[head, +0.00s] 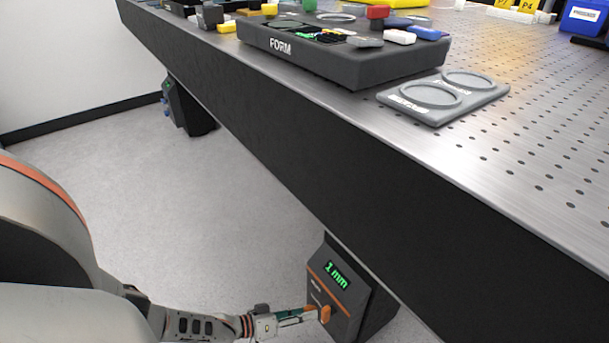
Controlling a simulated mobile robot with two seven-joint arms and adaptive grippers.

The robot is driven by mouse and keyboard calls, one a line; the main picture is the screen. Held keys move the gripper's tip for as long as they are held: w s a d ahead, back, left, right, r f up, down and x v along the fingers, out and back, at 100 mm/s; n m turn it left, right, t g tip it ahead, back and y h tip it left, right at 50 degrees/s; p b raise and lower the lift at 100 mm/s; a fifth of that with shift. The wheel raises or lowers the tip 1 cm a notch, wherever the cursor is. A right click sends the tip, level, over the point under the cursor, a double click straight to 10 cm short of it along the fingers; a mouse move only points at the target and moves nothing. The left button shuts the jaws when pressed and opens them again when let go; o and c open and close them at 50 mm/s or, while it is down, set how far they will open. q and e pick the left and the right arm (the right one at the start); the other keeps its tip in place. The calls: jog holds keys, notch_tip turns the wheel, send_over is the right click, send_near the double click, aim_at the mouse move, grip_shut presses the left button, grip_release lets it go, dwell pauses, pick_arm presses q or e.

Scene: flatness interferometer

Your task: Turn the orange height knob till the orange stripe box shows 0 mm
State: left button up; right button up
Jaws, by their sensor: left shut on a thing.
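The orange height knob (325,313) is on the front of a dark box with an orange stripe (328,290), under the table's edge at the bottom centre of the head view. The box's green display (337,275) reads 1 mm. My left gripper (315,314) comes in from the left and is shut on the orange knob, its fingers partly hiding each other. My right gripper is not in view.
The perforated metal table (520,150) with a thick dark side runs diagonally above the box. A dark FORM unit (340,65) and a grey plate with two round recesses (442,112) sit on it. Another box (184,108) stands under the far end. The pale floor (200,220) is clear.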

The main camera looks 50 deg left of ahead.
pick_arm(q)
jog(key=shift+f+n+h, duration=0.1)
jog(key=shift+n+h, duration=0.2)
jog(key=shift+n, duration=0.2)
jog(key=shift+s, duration=0.1)
dwell(0.3)
jog(key=o, duration=1.1)
jog(key=v, duration=1.2)
jog(key=shift+a+f, duration=0.15)
dwell(0.7)
